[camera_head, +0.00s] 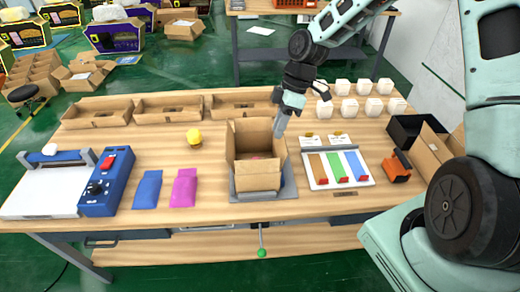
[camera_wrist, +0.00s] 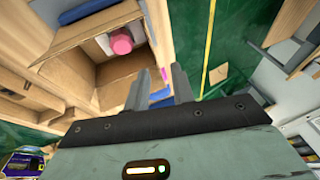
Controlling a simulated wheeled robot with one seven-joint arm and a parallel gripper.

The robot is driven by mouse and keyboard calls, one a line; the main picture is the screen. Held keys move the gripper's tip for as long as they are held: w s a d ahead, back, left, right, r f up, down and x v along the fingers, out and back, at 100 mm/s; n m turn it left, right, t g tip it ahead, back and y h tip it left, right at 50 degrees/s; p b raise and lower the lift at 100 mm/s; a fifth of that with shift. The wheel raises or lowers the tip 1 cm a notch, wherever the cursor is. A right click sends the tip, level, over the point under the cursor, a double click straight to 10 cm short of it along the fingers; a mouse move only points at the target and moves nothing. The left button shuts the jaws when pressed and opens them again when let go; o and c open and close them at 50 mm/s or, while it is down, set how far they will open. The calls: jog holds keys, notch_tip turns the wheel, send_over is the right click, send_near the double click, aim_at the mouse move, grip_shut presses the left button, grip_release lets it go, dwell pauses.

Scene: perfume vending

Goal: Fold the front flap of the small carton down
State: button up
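The small carton (camera_head: 257,181) stands open on a grey plate (camera_head: 288,189) near the table's front middle. Its back and side flaps appear raised; I cannot clearly separate the front flap from the front wall. Something pink (camera_head: 256,157) lies inside. In the wrist view the open carton (camera_wrist: 85,72) is at upper left, with a pink cylindrical item (camera_wrist: 121,41) inside. My gripper (camera_head: 278,131) is at the carton's upper right side, fingers pointing down. In the wrist view its two fingers (camera_wrist: 157,75) are apart with nothing between them. Contact with the carton cannot be told.
A yellow item (camera_head: 194,137) stands behind left of the carton. Blue (camera_head: 147,190) and pink (camera_head: 185,187) pouches lie left. A tray of coloured strips (camera_head: 337,168) and an orange tool (camera_head: 396,169) are right. Several white boxes (camera_head: 349,105) and open cardboard trays (camera_head: 168,108) line the back.

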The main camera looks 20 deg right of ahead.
notch_tip(320, 180, up, 3)
jog(key=t+p, duration=0.1)
jog(key=t, duration=0.1)
jog(key=p, duration=0.5)
send_near(257, 167)
jog(key=x, duration=0.9)
jog(key=shift+w+a, duration=0.15)
jog(key=shift+w, duration=0.05)
grip_shut()
